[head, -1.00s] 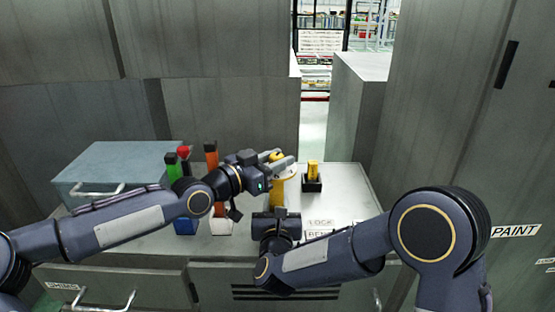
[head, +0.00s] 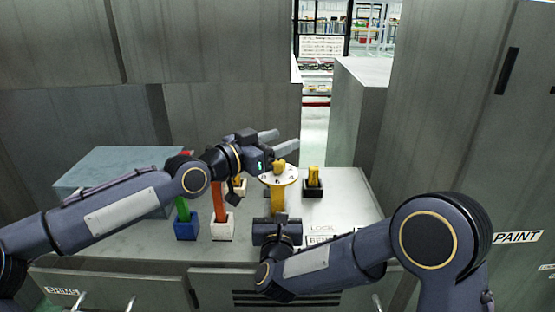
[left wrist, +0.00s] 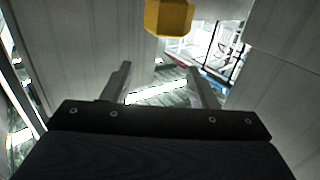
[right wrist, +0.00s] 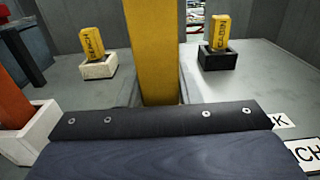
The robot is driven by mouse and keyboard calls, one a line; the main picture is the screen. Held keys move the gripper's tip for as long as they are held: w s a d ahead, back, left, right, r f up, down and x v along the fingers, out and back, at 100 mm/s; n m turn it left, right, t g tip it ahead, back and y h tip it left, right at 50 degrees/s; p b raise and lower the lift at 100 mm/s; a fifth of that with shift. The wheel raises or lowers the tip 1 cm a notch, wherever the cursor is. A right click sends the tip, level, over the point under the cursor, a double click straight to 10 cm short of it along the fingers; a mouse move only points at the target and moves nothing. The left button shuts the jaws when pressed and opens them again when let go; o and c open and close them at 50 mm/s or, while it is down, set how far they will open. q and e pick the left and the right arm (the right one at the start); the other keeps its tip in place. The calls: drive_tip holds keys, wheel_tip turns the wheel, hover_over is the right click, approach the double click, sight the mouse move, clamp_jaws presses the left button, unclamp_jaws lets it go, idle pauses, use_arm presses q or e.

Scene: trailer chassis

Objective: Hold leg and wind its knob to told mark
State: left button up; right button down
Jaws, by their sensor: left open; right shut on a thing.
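The yellow leg (head: 278,199) stands upright on the bench and fills the middle of the right wrist view (right wrist: 152,50). A pale dial disc (head: 291,176) with marks around its rim tops it. The yellow knob (head: 279,167) rises from the disc; it also shows in the left wrist view (left wrist: 168,17). My left gripper (head: 283,140) is open and empty, above the knob and apart from it. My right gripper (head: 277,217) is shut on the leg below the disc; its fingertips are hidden. The knob's exact pointing and the rim marks are too small to read.
A BENCH block (right wrist: 93,43) sits in a white holder (right wrist: 98,68), left. Orange (head: 219,200) and green (head: 183,208) posts and a grey-blue box (head: 120,165) stand further left. LOCK label (head: 321,227) lies front right.

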use_arm(q)
drive_tip(key=shift+r, duration=1.95)
drive_tip(key=shift+s+d, duration=0.15)
drive_tip(key=s+d+h, duration=0.1)
drive_tip(key=s+d, duration=0.4)
drive_tip(key=n+t+y, duration=0.6)
drive_tip(key=n+y, duration=0.1)
drive_tip(key=y, duration=0.3)
approach(276, 166)
drive_tip(key=x, duration=1.1)
drive_tip(key=shift+w, duration=0.35)
